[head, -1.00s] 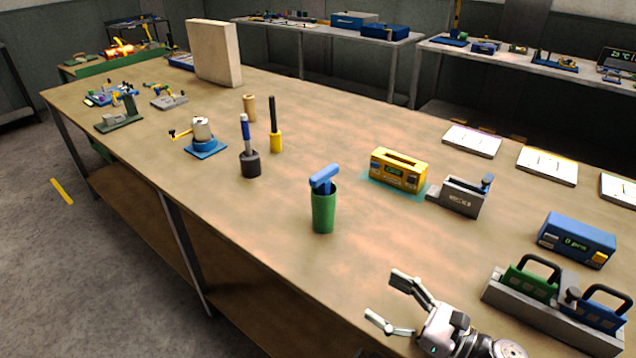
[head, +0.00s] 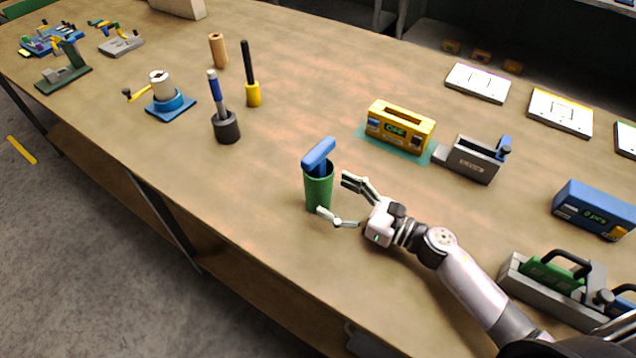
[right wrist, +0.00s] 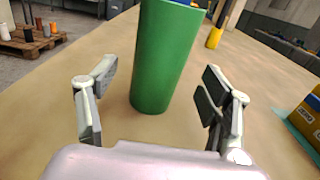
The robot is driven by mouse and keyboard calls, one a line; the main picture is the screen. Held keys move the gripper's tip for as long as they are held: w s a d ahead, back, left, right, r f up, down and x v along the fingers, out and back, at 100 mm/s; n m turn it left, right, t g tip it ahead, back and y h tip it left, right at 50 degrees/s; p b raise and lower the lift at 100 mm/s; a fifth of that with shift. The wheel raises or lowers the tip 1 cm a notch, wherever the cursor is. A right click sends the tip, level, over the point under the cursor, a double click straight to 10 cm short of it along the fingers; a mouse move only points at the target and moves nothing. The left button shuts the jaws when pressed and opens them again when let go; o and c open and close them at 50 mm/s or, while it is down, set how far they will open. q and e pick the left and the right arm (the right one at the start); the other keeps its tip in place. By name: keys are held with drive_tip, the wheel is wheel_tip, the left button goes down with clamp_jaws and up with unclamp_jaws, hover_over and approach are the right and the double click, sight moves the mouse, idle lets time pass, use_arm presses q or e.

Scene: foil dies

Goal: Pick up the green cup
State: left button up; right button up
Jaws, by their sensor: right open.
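The green cup (head: 318,189) stands upright on the workbench, with a blue T-shaped handle (head: 319,153) sticking out of its top. My right gripper (head: 334,198) is open just to the right of the cup. In the right wrist view the cup (right wrist: 163,60) stands ahead of and between the two open fingers (right wrist: 157,95), with visible gaps on both sides. Its upper part is cut off by the top edge of that view. My left gripper is not in view.
A dark holder with a blue-handled tool (head: 227,126) and a yellow-based tool (head: 252,95) stand behind left. A yellow device (head: 400,127) and a grey fixture (head: 474,161) stand to the right. The bench is clear around the cup, whose near edge lies in front.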

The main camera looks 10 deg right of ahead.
sight(329, 195)
drive_tip(key=shift+p+x, duration=0.6)
drive_tip(key=shift+x, duration=0.4)
drive_tip(key=shift+p+x, duration=0.45)
drive_tip(key=shift+x, duration=0.8)
drive_tip(key=shift+w+a+f, duration=0.2)
drive_tip(key=shift+a+f, duration=0.05)
drive_tip(key=c, duration=1.2)
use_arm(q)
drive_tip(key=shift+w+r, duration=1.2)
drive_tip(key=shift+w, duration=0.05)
use_arm(e)
drive_tip(key=shift+c, duration=0.5)
drive_tip(key=shift+r, duration=0.1)
